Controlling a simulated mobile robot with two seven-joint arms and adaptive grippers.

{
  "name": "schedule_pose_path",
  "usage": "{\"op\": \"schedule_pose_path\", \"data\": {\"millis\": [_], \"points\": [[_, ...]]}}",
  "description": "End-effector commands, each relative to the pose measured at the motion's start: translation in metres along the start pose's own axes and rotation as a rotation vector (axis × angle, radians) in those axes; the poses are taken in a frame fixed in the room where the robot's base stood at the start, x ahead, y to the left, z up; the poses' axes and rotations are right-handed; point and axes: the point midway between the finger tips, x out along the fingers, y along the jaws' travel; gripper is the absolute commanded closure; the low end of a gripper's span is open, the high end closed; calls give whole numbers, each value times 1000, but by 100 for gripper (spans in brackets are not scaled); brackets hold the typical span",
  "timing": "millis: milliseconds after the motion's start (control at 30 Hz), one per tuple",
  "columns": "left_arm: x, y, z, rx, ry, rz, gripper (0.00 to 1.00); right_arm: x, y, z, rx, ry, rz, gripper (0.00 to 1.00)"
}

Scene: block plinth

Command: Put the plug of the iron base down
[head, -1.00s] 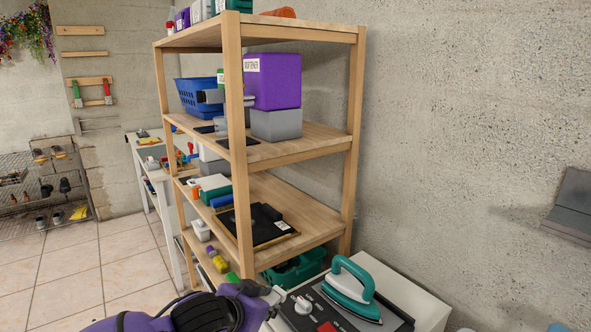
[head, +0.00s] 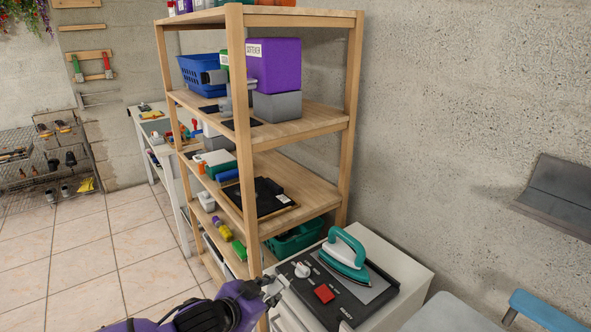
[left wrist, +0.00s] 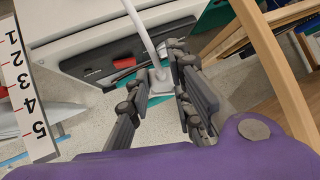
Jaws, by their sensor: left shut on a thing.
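The iron base (head: 340,310) is a dark panel with a red button, a white knob and a grey plate, on top of a white cabinet. A teal and white iron (head: 345,258) rests on the plate. My left gripper (head: 276,287) is beside the cabinet's near left edge. In the left wrist view its fingers (left wrist: 162,92) are shut on a small pale grey plug (left wrist: 160,78), with a white cable (left wrist: 146,38) running up from it. The plug appears held above the floor, in front of the cabinet. In the head view the plug cannot be made out. My right gripper is not in view.
A wooden shelf (head: 240,160) with boxes and baskets stands just behind my left gripper. A grey surface (head: 440,314) and a blue stool-like piece (head: 545,310) are at the lower right. Tiled floor (head: 90,270) at the left is open.

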Motion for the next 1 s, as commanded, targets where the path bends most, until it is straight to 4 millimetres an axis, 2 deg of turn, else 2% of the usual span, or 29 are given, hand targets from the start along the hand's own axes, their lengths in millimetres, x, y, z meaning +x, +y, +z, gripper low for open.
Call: {"op": "schedule_pose_path", "data": {"millis": [33, 200, 400, 500, 533, 633, 1000], "points": [[-17, -2, -16, -29, -1, -33, 100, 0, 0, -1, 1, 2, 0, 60], [-78, -29, -49, -134, -44, -183, 100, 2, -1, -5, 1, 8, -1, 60], [-148, -59, -60, -243, -94, -341, 100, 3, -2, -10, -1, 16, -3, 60], [-174, -69, -61, -275, -110, -389, 100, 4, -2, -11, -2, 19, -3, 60], [-180, -70, -59, -282, -116, -399, 100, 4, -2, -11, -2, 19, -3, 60], [-180, -69, -47, -290, -126, -411, 100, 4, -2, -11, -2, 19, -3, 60], [-178, -68, -46, -290, -122, -410, 100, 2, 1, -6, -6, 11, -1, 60]]}}
